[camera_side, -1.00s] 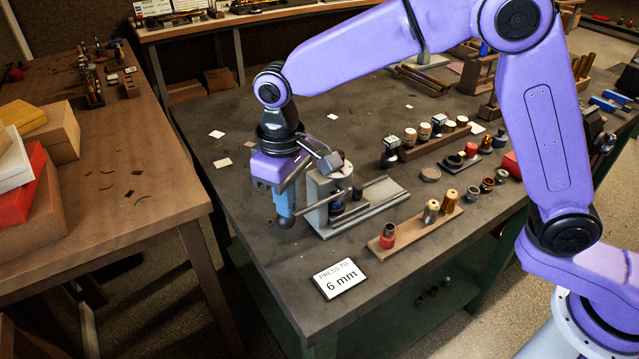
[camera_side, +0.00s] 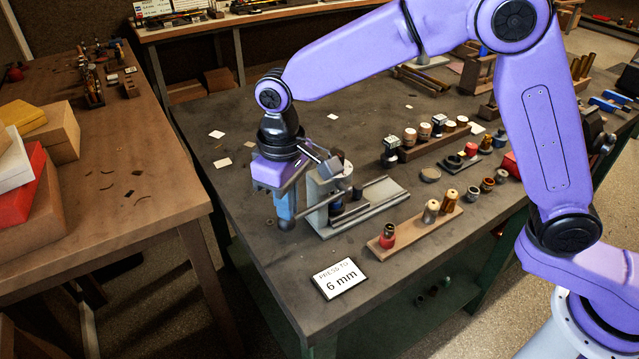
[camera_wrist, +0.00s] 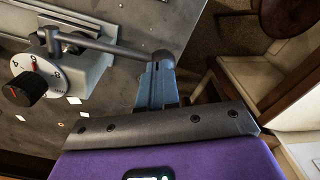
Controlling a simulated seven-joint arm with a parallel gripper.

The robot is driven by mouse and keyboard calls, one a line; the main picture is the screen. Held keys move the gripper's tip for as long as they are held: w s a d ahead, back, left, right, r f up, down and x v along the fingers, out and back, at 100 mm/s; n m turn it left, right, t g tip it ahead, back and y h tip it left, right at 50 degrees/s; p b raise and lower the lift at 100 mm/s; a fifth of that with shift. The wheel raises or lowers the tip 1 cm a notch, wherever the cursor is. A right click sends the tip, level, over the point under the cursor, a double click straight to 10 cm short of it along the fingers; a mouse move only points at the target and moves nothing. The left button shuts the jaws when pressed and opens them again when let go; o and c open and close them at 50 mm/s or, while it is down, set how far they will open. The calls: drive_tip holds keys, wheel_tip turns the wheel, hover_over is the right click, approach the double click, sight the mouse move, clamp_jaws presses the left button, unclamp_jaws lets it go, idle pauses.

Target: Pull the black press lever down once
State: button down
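The press (camera_side: 325,195) stands on the grey bench, with a flat rail running off to its right. Its dark lever (camera_wrist: 110,45) reaches sideways from the press body and ends in a round knob (camera_side: 287,225). My gripper (camera_side: 286,214) points down, with its blue fingers close together and their tips at the top of the knob. In the wrist view the fingers (camera_wrist: 158,72) meet the knob (camera_wrist: 163,58) and partly cover it. They appear to touch it from above, not to wrap around it. A white dial with a black, red-marked knob (camera_wrist: 27,89) is on the press.
A card (camera_side: 339,278) reading "PRESS TO 6 mm" lies in front of the press. A wooden strip (camera_side: 415,228) with several small parts stands to the right, with more racks behind. The bench's left edge is close beside my gripper.

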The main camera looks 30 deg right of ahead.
drive_tip(key=shift+d+f, duration=0.1)
wheel_tip(320, 180, up, 9)
idle(1.7)
drive_tip(key=shift+f, duration=0.1)
drive_tip(key=s+d+f+n, duration=0.3)
drive_tip(key=s+d, duration=1)
drive_tip(key=s+d+f+n, duration=0.3)
drive_tip(key=s+d, duration=0.9)
drive_tip(key=d, duration=0.1)
drive_tip(key=shift+s+d+f+n, duration=0.3)
drive_tip(key=shift+s+d+f, duration=0.05)
drive_tip(key=shift+d+f, duration=0.05)
